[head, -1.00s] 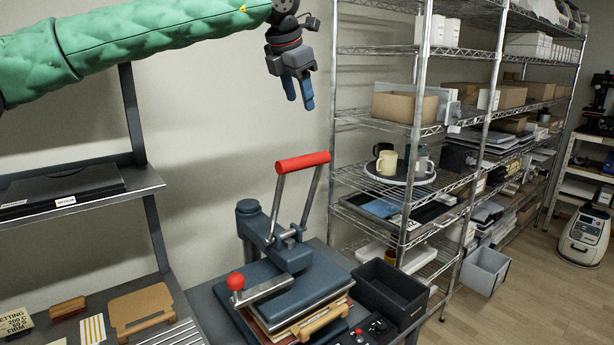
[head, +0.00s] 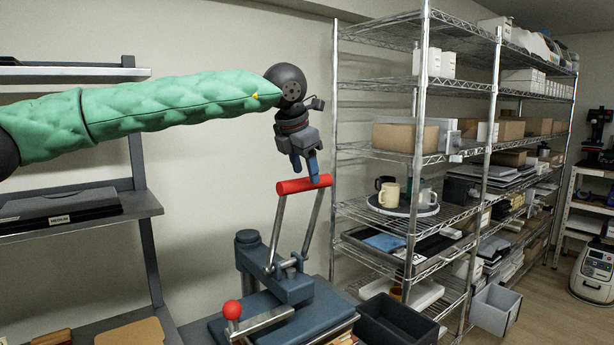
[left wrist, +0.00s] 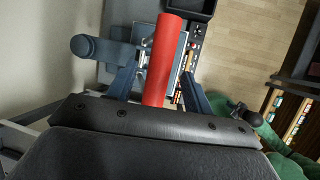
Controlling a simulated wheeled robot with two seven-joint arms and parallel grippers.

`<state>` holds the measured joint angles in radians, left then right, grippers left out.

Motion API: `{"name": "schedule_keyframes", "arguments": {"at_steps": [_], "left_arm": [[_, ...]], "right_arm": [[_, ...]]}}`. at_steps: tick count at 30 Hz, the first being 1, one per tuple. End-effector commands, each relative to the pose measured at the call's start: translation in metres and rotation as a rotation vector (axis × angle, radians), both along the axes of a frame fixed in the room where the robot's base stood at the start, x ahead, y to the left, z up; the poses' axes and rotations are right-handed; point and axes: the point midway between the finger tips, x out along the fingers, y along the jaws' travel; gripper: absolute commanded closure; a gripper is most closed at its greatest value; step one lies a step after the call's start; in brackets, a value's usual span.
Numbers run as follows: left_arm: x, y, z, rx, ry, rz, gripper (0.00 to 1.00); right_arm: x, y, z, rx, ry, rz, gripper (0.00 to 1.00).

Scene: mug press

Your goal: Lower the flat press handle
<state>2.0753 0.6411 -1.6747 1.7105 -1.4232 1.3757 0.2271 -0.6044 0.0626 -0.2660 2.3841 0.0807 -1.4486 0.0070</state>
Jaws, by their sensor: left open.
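The flat press (head: 318,308) stands on the bench at the lower middle of the head view. Its red handle grip (head: 303,185) is raised on two metal arms; the red grip also shows in the left wrist view (left wrist: 163,60). My left gripper (head: 305,176) points down at the handle. Its blue fingers are open, and in the left wrist view (left wrist: 160,88) the red grip lies between them, with a gap visible on the right side. One fingertip is partly hidden by the grip in the head view. My right gripper is not in view.
A red-knobbed lever (head: 232,310) is at the press's front left. A dark open bin (head: 395,322) stands right of the press. Wire shelves (head: 420,160) with mugs and boxes rise close on the right. A wall is behind.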

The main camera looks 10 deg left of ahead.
Motion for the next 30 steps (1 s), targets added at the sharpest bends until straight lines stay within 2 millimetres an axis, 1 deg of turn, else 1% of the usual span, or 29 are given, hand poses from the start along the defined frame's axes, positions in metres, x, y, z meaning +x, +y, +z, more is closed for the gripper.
{"name": "schedule_keyframes", "arguments": {"at_steps": [3, 7, 11, 17, 18, 20, 24, 26, 30], "left_arm": [[0.006, -0.002, -0.013, 0.001, 0.001, 0.0, 0.49], [0.01, -0.004, -0.023, 0.002, 0.001, -0.001, 0.49], [0.011, -0.005, -0.027, 0.0, 0.0, -0.001, 0.49], [0.012, -0.005, -0.027, 0.0, 0.0, -0.001, 0.49], [0.011, -0.005, -0.027, 0.0, 0.0, -0.001, 0.51], [0.011, -0.005, -0.027, 0.0, 0.0, -0.001, 0.63], [0.011, -0.005, -0.027, 0.0, 0.0, -0.001, 0.9], [0.011, -0.005, -0.027, 0.0, 0.0, -0.001, 1.0], [0.011, -0.005, -0.027, 0.001, -0.001, -0.001, 1.0]], "right_arm": [[-0.001, -0.005, 0.006, -0.011, 0.01, -0.005, 1.0], [-0.003, -0.009, 0.009, -0.021, 0.022, -0.007, 1.0], [-0.004, -0.011, 0.009, -0.025, 0.025, -0.008, 1.0], [-0.004, -0.011, 0.009, -0.026, 0.027, -0.008, 1.0], [-0.004, -0.011, 0.009, -0.026, 0.027, -0.008, 1.0], [-0.004, -0.011, 0.009, -0.026, 0.027, -0.008, 1.0], [-0.004, -0.011, 0.009, -0.026, 0.027, -0.008, 1.0], [-0.004, -0.011, 0.009, -0.026, 0.026, -0.007, 1.0], [-0.004, -0.01, 0.009, -0.024, 0.025, -0.007, 1.0]]}}
